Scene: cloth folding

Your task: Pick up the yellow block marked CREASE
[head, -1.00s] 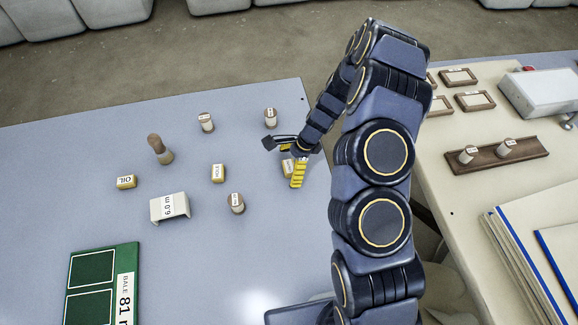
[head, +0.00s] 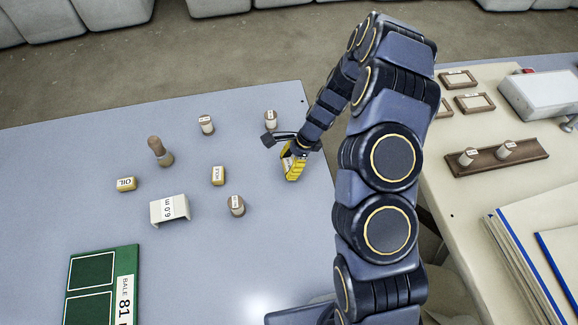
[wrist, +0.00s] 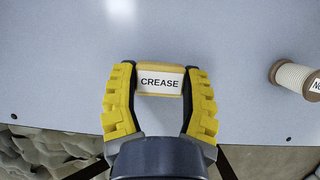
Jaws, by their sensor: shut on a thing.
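The yellow block marked CREASE (wrist: 160,81) sits between the two yellow-padded fingers of my gripper (wrist: 160,95) in the wrist view, its label facing the camera. My gripper is shut on it, one finger at each end. In the head view my gripper (head: 293,165) is at the right part of the grey-blue table (head: 270,245), and the block (head: 290,175) is mostly hidden by the fingers. I cannot tell whether the block touches the table.
A spool (head: 270,119) stands just behind my gripper; another (head: 236,204) stands in front left. The table's front middle is clear.

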